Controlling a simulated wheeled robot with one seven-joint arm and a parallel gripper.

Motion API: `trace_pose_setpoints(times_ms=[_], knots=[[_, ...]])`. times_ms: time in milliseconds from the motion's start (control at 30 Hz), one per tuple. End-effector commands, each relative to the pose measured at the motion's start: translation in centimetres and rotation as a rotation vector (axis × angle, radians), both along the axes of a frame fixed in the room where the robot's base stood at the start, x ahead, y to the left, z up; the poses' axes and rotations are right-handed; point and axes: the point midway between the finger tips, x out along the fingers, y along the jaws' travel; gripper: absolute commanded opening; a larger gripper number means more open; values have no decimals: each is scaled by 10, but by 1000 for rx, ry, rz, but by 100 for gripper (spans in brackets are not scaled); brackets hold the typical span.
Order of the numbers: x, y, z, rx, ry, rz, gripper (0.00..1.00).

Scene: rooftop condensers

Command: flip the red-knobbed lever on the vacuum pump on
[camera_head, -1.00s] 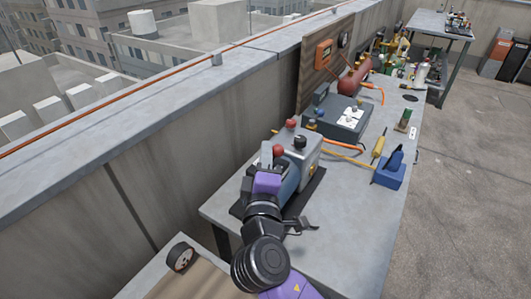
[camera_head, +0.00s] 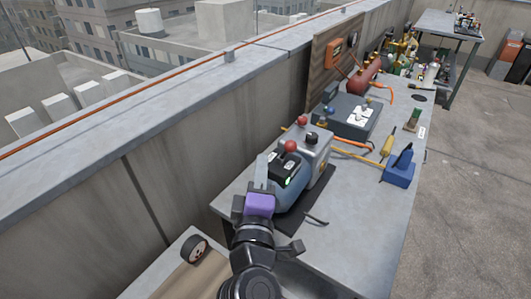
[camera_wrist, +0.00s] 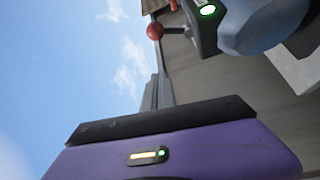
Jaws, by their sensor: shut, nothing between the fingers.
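The vacuum pump (camera_head: 288,196) has a blue rounded body and stands on a black mat on the bench. On top of it is a black switch box (camera_head: 284,172) with a lit green light, which also shows in the wrist view (camera_wrist: 205,30). The lever's red knob (camera_head: 290,146) is at the far side of that box. In the wrist view the red knob (camera_wrist: 155,31) sits on a thin dark shaft reaching out from the box. My gripper (camera_head: 262,166) is shut and empty, at the left of the switch box, apart from the knob.
A grey box with a black knob (camera_head: 312,137) stands just behind the pump. A second red ball (camera_head: 301,120) is beyond. The parapet wall (camera_head: 180,185) runs along the left.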

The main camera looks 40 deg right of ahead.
Motion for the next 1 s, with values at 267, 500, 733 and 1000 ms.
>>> trace_pose_setpoints(times_ms=[267,500,733,1000], knots=[[-11,17,-7,0,1,2,0],[-12,17,-7,1,1,1,0],[-12,17,-7,0,0,1,0],[-12,17,-7,0,0,1,0]])
